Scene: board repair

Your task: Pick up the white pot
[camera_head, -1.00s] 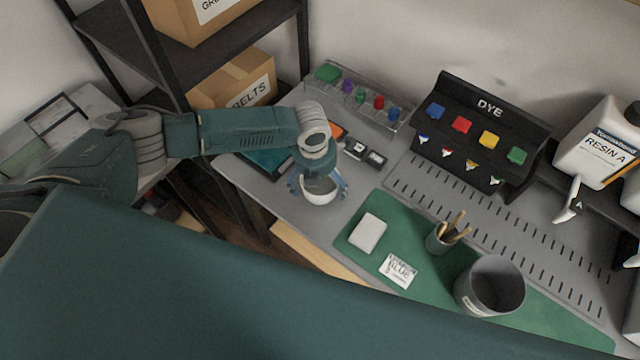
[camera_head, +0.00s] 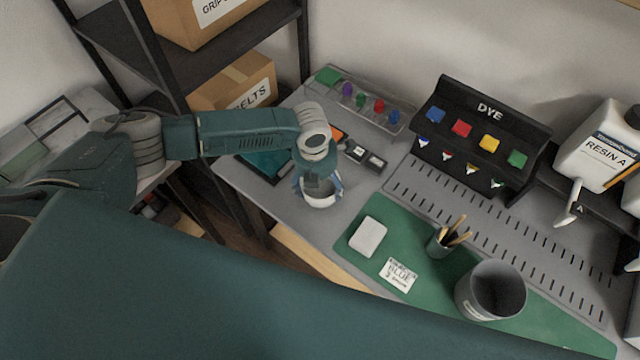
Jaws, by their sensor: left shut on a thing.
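The white pot (camera_head: 320,201) is a small round bowl-like vessel near the left part of the grey workbench, left of the green mat. My left gripper (camera_head: 319,186) reaches down over it from above, with blue fingers on both sides of the pot. The left gripper is shut on the pot. The gripper hides part of the pot's rim and inside. I cannot tell whether the pot touches the bench. My right gripper is not in view.
A green mat (camera_head: 350,262) holds a white block (camera_head: 368,236), a label card (camera_head: 398,274), a cup of sticks (camera_head: 439,243) and a grey bucket (camera_head: 490,290). A black dye rack (camera_head: 483,131) and a resin jug (camera_head: 596,150) stand behind. A clear tray (camera_head: 398,127) with coloured items lies at the back.

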